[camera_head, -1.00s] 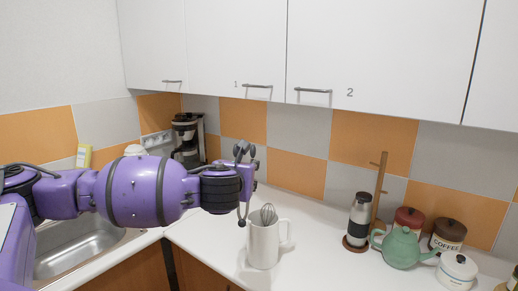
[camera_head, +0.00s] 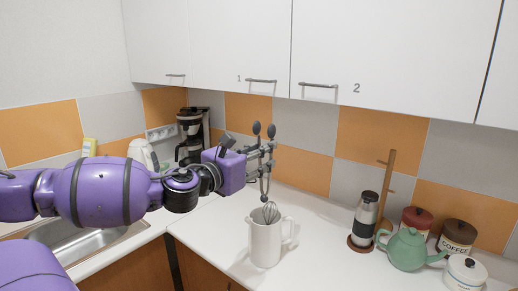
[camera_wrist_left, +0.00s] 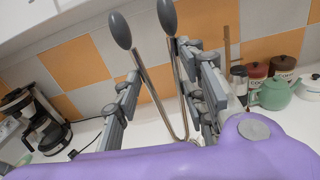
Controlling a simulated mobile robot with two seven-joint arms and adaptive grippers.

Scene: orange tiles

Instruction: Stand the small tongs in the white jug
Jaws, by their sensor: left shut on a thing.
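The white jug (camera_head: 262,248) stands upright on the white counter in the head view, handle to the right. A wire whisk (camera_head: 270,213) stands in it. My left gripper (camera_head: 267,158) is shut on the small tongs (camera_head: 265,185). The tongs are thin metal arms with dark grey oval tips pointing up and the bent end down. In the head view the bent end is just above the jug's rim, close to the whisk. In the left wrist view the tongs (camera_wrist_left: 152,85) pass between my gripper fingers (camera_wrist_left: 163,103); the jug is hidden there. My right gripper is out of view.
Right of the jug stand a grinder (camera_head: 364,222), a wooden rack (camera_head: 387,185), a green teapot (camera_head: 405,249) and lidded canisters (camera_head: 458,238). A coffee maker (camera_head: 190,135) is at the back left, near the sink (camera_head: 85,245). The counter around the jug is clear.

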